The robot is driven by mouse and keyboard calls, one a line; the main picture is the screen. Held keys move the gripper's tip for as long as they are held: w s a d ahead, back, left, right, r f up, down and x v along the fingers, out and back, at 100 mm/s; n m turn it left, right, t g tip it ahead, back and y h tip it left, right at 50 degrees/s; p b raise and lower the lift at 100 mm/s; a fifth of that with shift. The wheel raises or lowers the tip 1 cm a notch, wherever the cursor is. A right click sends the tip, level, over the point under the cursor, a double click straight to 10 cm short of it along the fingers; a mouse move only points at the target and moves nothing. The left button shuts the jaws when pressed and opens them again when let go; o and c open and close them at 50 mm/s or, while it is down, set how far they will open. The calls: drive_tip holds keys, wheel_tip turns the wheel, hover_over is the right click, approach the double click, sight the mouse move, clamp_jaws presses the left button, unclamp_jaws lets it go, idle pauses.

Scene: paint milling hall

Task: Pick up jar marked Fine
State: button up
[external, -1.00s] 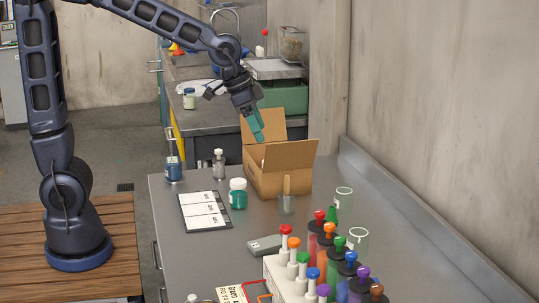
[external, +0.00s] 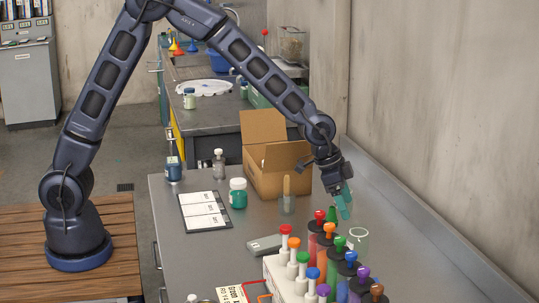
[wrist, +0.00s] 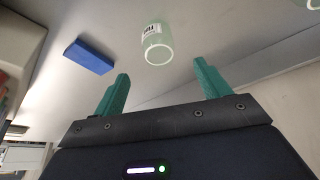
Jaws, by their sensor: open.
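My gripper (external: 345,207) is open and empty, low over the right part of the steel bench, right of the cardboard box. In the wrist view my gripper (wrist: 162,68) has its two teal fingers apart. A pale green glass jar (wrist: 158,46) with a white label lies beyond the gap between them, not touching either. A clear glass jar (external: 358,241) stands nearer the camera in the external view. Another glass (wrist: 313,4) is cut off at the wrist view's corner.
The open cardboard box (external: 280,172) is left of my gripper. Colour-capped tubes (external: 313,275) crowd the front. A blue block (wrist: 88,56) shows in the wrist view.

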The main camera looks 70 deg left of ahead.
sight(358, 238)
drive_tip(key=shift+x, duration=5.75)
drive_tip(key=shift+d, duration=0.1)
drive_tip(key=c, duration=1)
